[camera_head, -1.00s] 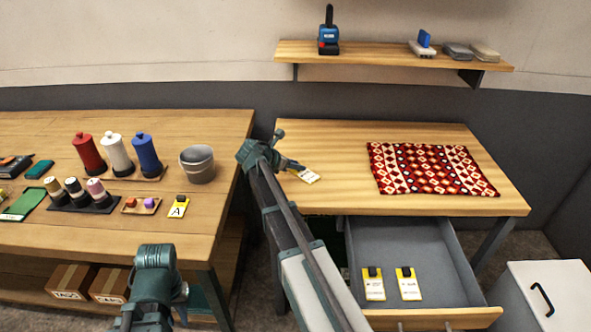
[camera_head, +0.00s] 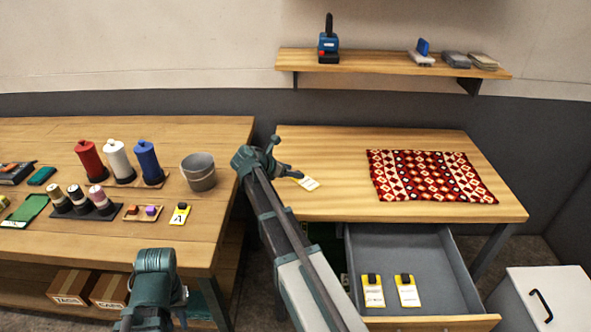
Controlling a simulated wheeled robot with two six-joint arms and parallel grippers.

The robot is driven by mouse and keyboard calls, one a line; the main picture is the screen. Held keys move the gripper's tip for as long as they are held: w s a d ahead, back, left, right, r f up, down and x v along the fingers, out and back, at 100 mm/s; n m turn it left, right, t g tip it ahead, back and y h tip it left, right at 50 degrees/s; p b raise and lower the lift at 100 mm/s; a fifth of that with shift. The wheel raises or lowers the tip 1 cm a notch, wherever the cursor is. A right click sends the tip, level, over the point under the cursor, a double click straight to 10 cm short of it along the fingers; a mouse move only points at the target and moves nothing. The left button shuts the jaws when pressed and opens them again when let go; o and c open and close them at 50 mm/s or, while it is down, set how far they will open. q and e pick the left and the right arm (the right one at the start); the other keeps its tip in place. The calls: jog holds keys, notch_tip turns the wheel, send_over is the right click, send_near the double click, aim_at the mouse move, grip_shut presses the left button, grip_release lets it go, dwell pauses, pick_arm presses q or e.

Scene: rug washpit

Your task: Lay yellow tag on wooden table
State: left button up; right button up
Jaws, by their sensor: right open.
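A tag with a white face and yellow edge (camera_head: 309,184) is at the left part of the right-hand wooden table (camera_head: 345,205). It looks flat on the tabletop. My right gripper (camera_head: 291,172) is open at the tag's left end, low over the table; its fingers partly hide that end, and I cannot tell whether they touch it. Two similar yellow tags, left (camera_head: 372,291) and right (camera_head: 407,290), lie in the open drawer under this table. My left arm shows at the lower left, but its fingers are not visible.
A red patterned rug (camera_head: 430,176) covers the table's right part; bare wood lies between it and the tag. The open drawer (camera_head: 450,270) juts out in front. The left bench holds a grey bucket (camera_head: 198,172), spools and a yellow "A" card (camera_head: 180,214). A shelf (camera_head: 390,62) hangs above.

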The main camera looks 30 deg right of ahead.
jog(key=p+v, duration=0.4)
jog(key=v, duration=0.4)
jog(key=shift+r, duration=0.3)
jog(key=shift+s+a+r+p, duration=0.15)
jog(key=shift+a+r+p, duration=0.1)
jog(key=shift+a+p, duration=0.35)
jog(key=shift+a, duration=0.1)
jog(key=s+a+f+m+g+y, duration=0.1)
jog(key=s+a+f+m+y, duration=0.35)
jog(key=s+a+m, duration=0.45)
jog(key=s+a+f+m+g+y, duration=0.1)
jog(key=s+a+f+m+y, duration=0.45)
jog(key=s+m, duration=0.55)
jog(key=s+a+r+n+p, duration=0.1)
jog(key=s+a+r+p, duration=0.2)
jog(key=a, duration=0.3)
jog(key=s+a+r+n+h+p, duration=0.1)
jog(key=s+a+r+n+p, duration=0.1)
jog(key=a+r+p, duration=0.3)
jog(key=shift+s+a+r+g, duration=0.4)
jog(key=shift+s+a+r, duration=0.1)
jog(key=shift+a+r, duration=0.35)
jog(key=shift+c, duration=0.2)
